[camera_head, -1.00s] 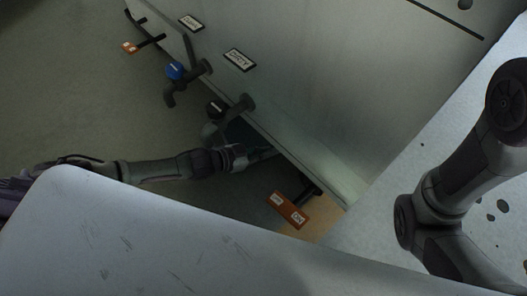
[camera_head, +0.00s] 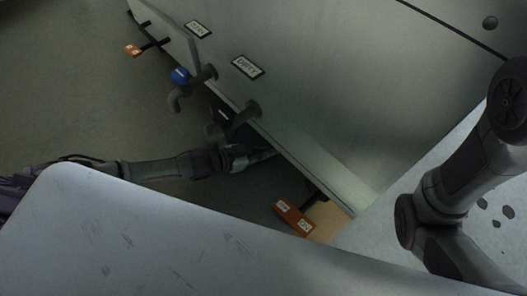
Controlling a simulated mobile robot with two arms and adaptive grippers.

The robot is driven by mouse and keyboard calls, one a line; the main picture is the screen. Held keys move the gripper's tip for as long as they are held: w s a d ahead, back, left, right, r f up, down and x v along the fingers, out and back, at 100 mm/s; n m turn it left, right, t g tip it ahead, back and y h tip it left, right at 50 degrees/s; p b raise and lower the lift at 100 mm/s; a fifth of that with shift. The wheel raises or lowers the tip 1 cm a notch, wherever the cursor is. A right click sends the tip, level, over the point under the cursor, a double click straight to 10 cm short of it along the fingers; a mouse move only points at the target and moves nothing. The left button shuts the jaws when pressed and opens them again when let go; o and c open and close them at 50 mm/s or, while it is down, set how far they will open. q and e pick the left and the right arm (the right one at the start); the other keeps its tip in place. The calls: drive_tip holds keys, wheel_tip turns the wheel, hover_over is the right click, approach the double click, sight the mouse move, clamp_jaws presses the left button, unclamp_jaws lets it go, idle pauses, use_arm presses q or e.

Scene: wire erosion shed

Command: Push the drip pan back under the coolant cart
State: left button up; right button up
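The coolant cart (camera_head: 330,95) is a large grey metal box running diagonally through the middle and upper part of the head view. It has a "DIRTY" label (camera_head: 248,67), a tap with a blue handle (camera_head: 180,76) and a tap with a dark handle (camera_head: 240,115). My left gripper (camera_head: 262,155) is low beside the cart's bottom edge, below the dark tap. Its fingertips are in shadow at that edge, so I cannot tell whether it is open. I cannot clearly make out the drip pan; the shadow, the gripper and the cart's edge cover that area. My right gripper is out of view.
An orange labelled block (camera_head: 294,218) on a dark bar sticks out low near the cart's right end, close to my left arm. A similar orange block (camera_head: 133,50) is at the far end. The greenish floor (camera_head: 80,105) left of the cart is clear.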

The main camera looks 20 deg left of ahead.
use_arm(q)
drive_tip(key=o, duration=0.5)
drive_tip(key=shift+c, duration=0.2)
drive_tip(key=shift+v, duration=4)
